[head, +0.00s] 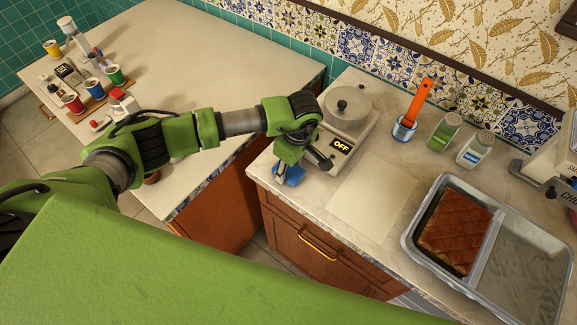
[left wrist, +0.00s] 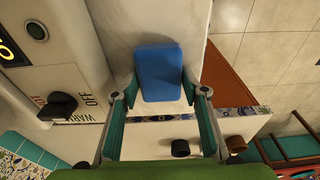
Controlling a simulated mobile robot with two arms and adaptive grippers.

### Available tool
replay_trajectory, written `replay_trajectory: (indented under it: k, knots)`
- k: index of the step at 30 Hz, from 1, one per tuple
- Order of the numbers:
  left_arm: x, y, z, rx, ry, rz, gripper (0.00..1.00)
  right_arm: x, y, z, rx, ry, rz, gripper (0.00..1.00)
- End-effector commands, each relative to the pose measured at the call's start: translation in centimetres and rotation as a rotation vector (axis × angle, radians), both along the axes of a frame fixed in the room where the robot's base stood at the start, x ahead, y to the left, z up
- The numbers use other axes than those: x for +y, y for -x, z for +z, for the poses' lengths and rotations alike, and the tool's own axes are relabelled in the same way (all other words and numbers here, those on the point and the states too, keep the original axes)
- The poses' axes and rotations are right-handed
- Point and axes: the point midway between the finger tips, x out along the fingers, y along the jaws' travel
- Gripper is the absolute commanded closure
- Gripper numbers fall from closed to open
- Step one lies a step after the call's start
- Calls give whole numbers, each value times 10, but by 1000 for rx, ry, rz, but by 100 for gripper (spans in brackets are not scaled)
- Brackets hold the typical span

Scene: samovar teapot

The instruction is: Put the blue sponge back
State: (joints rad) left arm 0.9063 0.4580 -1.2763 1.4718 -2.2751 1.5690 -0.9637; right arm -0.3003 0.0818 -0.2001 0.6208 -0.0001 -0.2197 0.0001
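The blue sponge (head: 292,175) is at the left end of the marble counter, low beside my left gripper (head: 285,172). In the left wrist view the sponge (left wrist: 159,73) shows between the tips of my left gripper (left wrist: 160,80), with one finger along each side. The tips look close to its sides. I cannot tell whether they press on it, or whether it rests on the counter or is held just above. My right gripper is in neither view.
A white hot plate (head: 343,147) reading OFF, with a lidded pot (head: 347,106), stands close behind my gripper. A pale sheet (head: 372,197) lies right of it, then a metal tray (head: 409,247) with a brown slab. Left, across a gap, is another counter (head: 205,55) with cups.

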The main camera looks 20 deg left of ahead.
Motion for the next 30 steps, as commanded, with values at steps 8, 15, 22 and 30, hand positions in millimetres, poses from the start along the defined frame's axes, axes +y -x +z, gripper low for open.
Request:
replay_trajectory:
  k: [8, 15, 22, 30]
  knots:
    - [0, 0, 1, 0, 0, 0, 44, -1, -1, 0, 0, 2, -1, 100]
    - [0, -1, 6, -2, 1, 0, 44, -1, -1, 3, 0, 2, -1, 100]
    - [-6, 0, 47, -8, 1, -2, 44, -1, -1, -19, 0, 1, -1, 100]
    - [-14, 4, 101, -5, 0, -2, 44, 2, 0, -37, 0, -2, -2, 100]
